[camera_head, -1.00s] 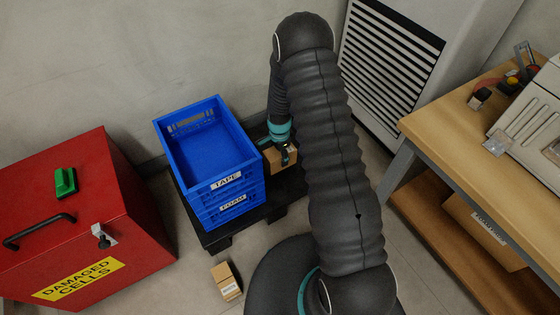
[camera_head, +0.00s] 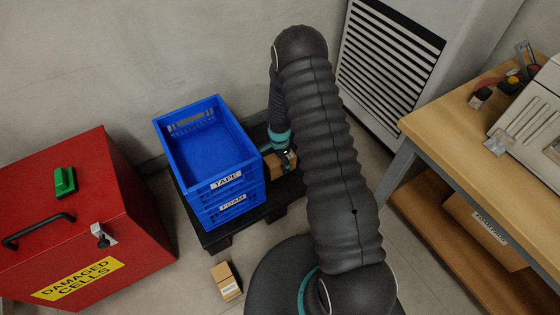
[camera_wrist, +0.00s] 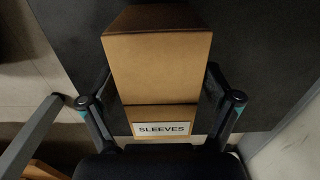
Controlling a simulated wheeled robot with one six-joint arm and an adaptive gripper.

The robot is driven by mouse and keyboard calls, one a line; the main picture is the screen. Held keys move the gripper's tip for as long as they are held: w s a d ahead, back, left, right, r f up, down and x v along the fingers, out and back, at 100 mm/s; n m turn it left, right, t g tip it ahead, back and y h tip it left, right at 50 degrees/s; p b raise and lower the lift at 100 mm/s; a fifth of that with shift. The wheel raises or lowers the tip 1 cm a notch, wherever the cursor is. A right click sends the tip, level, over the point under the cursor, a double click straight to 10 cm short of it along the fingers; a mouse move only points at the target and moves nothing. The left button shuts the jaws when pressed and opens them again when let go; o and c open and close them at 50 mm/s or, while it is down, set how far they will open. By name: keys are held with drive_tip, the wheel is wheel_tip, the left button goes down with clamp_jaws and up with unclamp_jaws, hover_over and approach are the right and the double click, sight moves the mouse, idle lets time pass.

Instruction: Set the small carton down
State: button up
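The small carton, a brown box (camera_wrist: 157,68) with a white "SLEEVES" label, sits between the two fingers of my gripper (camera_wrist: 160,85) in the wrist view. The fingers lie close along both its sides, and their tips are partly hidden by it. In the head view the carton (camera_head: 275,167) is beside the blue crates, low over the black pallet (camera_head: 290,187), with my gripper (camera_head: 287,158) at it. My arm hides part of this area. Whether its underside touches the pallet cannot be told.
Two stacked blue crates (camera_head: 232,196), labelled "TAPE" and "FOAM", stand on the pallet's left part. Another small carton (camera_head: 226,281) lies on the floor in front. A red "DAMAGED CELLS" box (camera_head: 130,215) is at left, a wooden bench (camera_head: 450,125) at right.

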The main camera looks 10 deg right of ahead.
drive_tip(key=shift+r, duration=0.1)
wheel_tip(320, 180, up, 12)
drive_tip(key=shift+r, duration=0.2)
drive_tip(key=s+r+n+t, duration=0.1)
drive_tip(key=s+r+n, duration=0.25)
drive_tip(key=r, duration=0.95)
drive_tip(key=s+r+n+t, duration=0.25)
drive_tip(key=s+r, duration=0.25)
drive_tip(key=r, duration=0.8)
drive_tip(key=s+r+n+t, duration=0.1)
drive_tip(key=s+r+n, duration=0.3)
drive_tip(key=s, duration=0.7)
drive_tip(key=s+r+n+t, duration=0.1)
drive_tip(key=s+r+n, duration=0.3)
drive_tip(key=s+r, duration=0.4)
drive_tip(key=shift+s+d, duration=0.25)
drive_tip(key=shift+s, duration=1.25)
